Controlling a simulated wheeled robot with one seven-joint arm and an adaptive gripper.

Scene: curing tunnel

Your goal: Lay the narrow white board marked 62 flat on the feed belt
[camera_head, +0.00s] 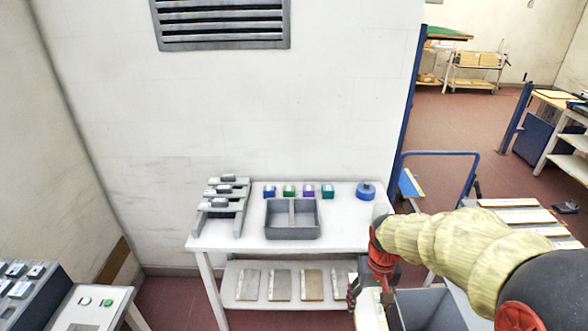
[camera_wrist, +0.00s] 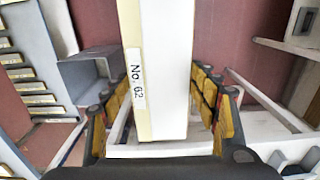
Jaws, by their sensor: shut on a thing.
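The narrow white board (camera_wrist: 166,60) fills the middle of the wrist view, with a label reading No. 62 on its left side. A cream strip runs along that side. My gripper (camera_wrist: 160,105) has a finger on each side of the board and is shut on it. In the head view the board (camera_head: 370,312) shows partly at the bottom edge, below my gripper (camera_head: 368,287), and hangs off the table's front right. I cannot make out the feed belt in either view.
A white table (camera_head: 240,236) holds a grey divided tray (camera_head: 292,232), a grey stand (camera_head: 222,205), small coloured blocks and a blue roll (camera_head: 366,191). Its lower shelf (camera_head: 240,296) bears several panels. A grey bin (camera_head: 428,308) stands close to my gripper.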

